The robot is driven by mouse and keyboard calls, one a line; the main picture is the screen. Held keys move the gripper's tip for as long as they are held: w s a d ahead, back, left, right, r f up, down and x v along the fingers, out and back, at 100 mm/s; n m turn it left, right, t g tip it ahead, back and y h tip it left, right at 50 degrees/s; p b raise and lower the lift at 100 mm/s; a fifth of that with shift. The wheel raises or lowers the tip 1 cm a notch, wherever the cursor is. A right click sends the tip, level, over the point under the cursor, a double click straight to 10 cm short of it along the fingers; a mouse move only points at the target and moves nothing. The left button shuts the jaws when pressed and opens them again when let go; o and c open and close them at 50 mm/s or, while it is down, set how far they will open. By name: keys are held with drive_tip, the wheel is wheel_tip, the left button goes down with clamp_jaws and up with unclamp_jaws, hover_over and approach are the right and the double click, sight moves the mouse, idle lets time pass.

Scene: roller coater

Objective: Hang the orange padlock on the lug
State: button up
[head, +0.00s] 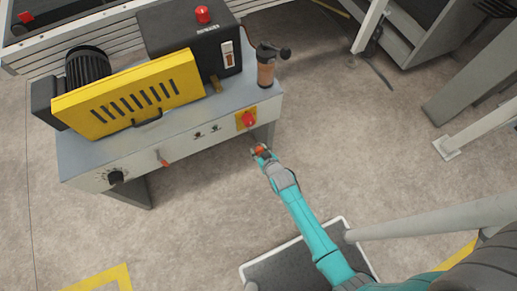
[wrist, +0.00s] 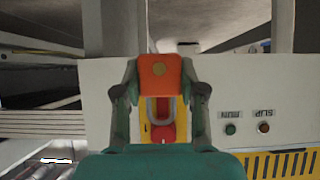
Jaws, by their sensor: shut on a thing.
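My gripper (wrist: 160,85) is shut on the orange padlock (wrist: 160,72), with one finger on each side of its body. In the wrist view the grey shackle (wrist: 152,108) extends down from the body, overlapping a yellow plate with a red knob (wrist: 161,133). In the head view the padlock (head: 260,150) is a small orange patch at my gripper's tip, in front of the machine's front panel (head: 190,145) and below the yellow plate's red knob (head: 248,119). I cannot make out the lug for certain; the padlock may hide it. Contact with the panel cannot be told.
The machine has a yellow slotted guard (head: 130,95), a lever (head: 162,160), a black dial (head: 116,177) and small push buttons (wrist: 231,128) on its panel. A brown cylinder with a black handle (head: 266,70) stands on its top. Open floor (head: 370,150) lies to the right.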

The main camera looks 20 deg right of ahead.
drive_tip(key=w+f, duration=0.1)
drive_tip(key=w, duration=0.8)
drive_tip(key=shift+f, duration=0.35)
idle(0.8)
idle(0.5)
drive_tip(key=o, duration=1.3)
drive_tip(key=v, duration=1.2)
drive_tip(key=shift+s+f, duration=0.1)
